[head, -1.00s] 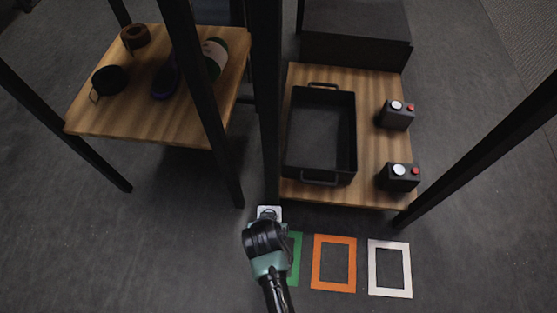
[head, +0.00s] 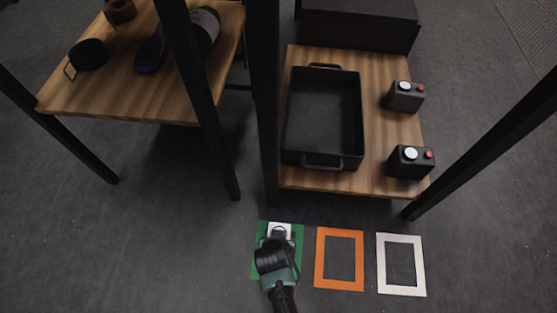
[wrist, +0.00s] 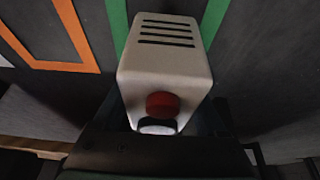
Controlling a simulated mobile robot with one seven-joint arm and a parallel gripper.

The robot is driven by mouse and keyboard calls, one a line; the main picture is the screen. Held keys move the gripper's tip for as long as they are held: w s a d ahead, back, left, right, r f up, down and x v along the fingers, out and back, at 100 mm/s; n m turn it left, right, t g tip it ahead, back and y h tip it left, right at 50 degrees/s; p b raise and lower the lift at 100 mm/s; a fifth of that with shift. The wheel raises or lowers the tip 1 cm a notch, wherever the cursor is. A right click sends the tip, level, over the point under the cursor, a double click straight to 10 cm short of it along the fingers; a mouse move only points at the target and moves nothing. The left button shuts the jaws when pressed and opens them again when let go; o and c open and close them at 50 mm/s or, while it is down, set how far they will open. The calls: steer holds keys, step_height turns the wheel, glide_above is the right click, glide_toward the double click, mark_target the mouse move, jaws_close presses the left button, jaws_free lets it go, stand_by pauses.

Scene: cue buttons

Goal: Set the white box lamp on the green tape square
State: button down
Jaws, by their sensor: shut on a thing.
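The white box lamp (head: 280,229) shows beyond my gripper (head: 278,239) in the head view, over the far part of the green tape square (head: 260,236). In the wrist view the white box lamp (wrist: 165,62) has dark slots, a red button and a pale round part at its near end. My gripper is shut on it. Green tape (wrist: 117,22) shows on both sides of the box. My arm hides the near part of the square in the head view. I cannot tell whether the box touches the floor.
An orange tape square (head: 339,285) and a white tape square (head: 401,290) lie to the right. A wooden table (head: 300,178) beyond bears a black tray (head: 288,135) and two dark button boxes (head: 405,97) (head: 410,160). Another table (head: 130,75) stands at upper left. Dark posts rise between.

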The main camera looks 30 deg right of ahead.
step_height(320, 180, down, 3)
steer(key=shift+b, duration=1.05)
steer(key=shift+r, duration=0.1)
jaws_free()
steer(key=shift+f, duration=0.2)
steer(key=p+v, duration=0.8)
steer(key=v, duration=0.2)
steer(key=shift+r, duration=0.35)
steer(key=shift+p+v, duration=0.75)
steer(key=shift+v, duration=0.05)
steer(key=shift+s, duration=0.1)
